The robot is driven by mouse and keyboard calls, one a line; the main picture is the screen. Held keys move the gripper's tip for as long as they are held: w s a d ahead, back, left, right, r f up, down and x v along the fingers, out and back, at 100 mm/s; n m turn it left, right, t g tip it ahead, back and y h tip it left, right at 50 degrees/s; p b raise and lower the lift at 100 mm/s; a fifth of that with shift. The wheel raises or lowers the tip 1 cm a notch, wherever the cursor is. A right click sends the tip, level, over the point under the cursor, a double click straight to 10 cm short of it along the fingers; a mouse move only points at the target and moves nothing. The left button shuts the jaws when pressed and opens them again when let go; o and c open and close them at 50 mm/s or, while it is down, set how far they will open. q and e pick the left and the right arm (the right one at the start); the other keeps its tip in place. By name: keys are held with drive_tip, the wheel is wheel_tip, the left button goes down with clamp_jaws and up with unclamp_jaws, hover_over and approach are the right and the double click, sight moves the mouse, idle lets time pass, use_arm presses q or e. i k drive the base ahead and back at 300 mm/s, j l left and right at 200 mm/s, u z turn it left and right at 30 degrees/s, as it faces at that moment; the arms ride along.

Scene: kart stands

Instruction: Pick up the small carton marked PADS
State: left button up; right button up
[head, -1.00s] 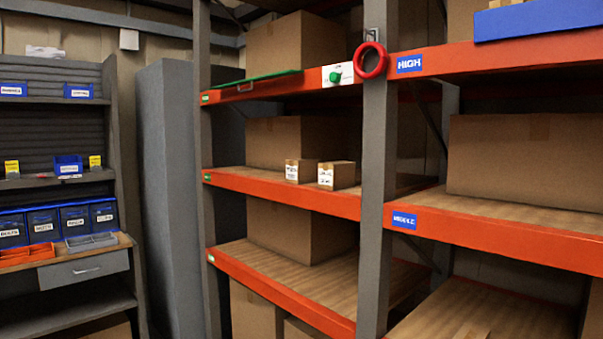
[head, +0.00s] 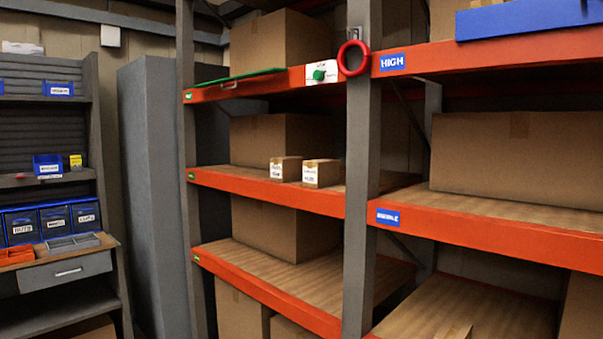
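Two small cartons with white labels stand side by side near the front edge of the middle shelf in the left rack bay. The left small carton (head: 285,169) is narrower; the right small carton (head: 321,173) is a little wider. Their labels are too small and blurred to read, so I cannot tell which one is marked PADS. Neither of my grippers is in view.
The orange middle shelf (head: 262,189) has a large box (head: 277,139) behind the cartons. A grey upright (head: 361,200) with a red ring (head: 354,58) stands to their right. A workbench unit (head: 66,270) with bins stands at far left.

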sight(283, 170)
drive_tip(key=i+j, duration=0.15)
drive_tip(key=i, duration=0.25)
drive_tip(key=i+j+z, duration=0.1)
drive_tip(key=i, duration=0.35)
drive_tip(key=i+j, duration=0.25)
drive_tip(key=i, duration=0.15)
drive_tip(key=i+j, duration=0.15)
drive_tip(key=j, duration=0.25)
drive_tip(key=i+j+z, duration=0.1)
drive_tip(key=j, duration=0.3)
drive_tip(key=i+j+z, duration=0.1)
drive_tip(key=j, duration=0.3)
drive_tip(key=i+j, duration=0.15)
drive_tip(key=j, duration=0.3)
drive_tip(key=k+j, duration=0.1)
drive_tip(key=j, duration=0.4)
drive_tip(key=k+j+z, duration=0.1)
drive_tip(key=j, duration=0.45)
